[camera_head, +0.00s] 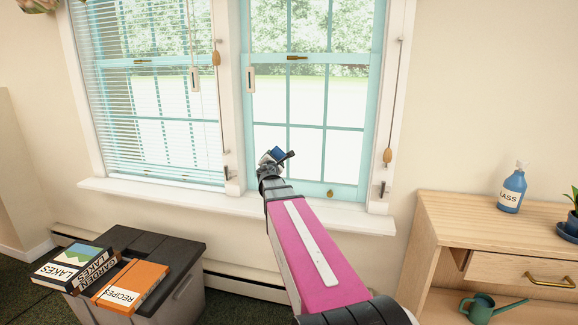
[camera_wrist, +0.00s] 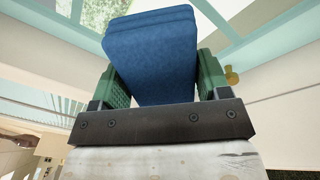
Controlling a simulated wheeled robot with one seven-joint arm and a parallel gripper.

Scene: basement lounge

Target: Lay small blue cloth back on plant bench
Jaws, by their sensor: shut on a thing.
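The small blue cloth (camera_wrist: 152,60) is folded into a thick pad and sits between the green fingers of my gripper (camera_wrist: 163,82) in the wrist view. My gripper is shut on it. In the head view the cloth (camera_head: 277,153) shows as a small blue patch at the end of my arm, in front of the right window pane. My gripper (camera_head: 275,157) is raised above the window sill there. A light wooden bench (camera_head: 440,214) stands at the right, well apart from my gripper; it may be the plant bench.
On the bench stand a blue spray bottle (camera_head: 512,190) and a plant in a blue pot (camera_head: 571,222), partly cut off. A green watering can (camera_head: 480,307) is below. A grey bin (camera_head: 187,285) with books on its lid is at the left. The white sill (camera_head: 205,203) runs below the windows.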

